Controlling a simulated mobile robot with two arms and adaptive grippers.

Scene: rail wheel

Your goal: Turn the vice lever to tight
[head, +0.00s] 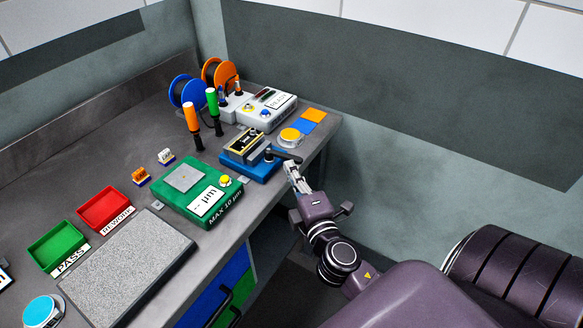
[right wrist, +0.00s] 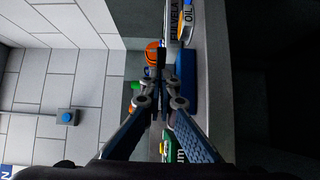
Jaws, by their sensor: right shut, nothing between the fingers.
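The vice (head: 262,170) has a blue base and a block with black and yellow markings on top. It sits near the table's right edge. Its dark lever (head: 288,157) sticks out to the right from a round pivot, toward the table edge. My right gripper (head: 289,166) is shut and empty, with its fingertips just beside and below the lever's outer end. I cannot tell whether they touch it. In the right wrist view the fingers (right wrist: 161,88) meet next to the blue vice base (right wrist: 186,80). My left gripper is out of view.
Behind the vice are a white control box (head: 266,106), two spools and screwdrivers with orange and green handles. A green gauge (head: 199,190) stands in front of it. The space right of the table edge is open to the wall.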

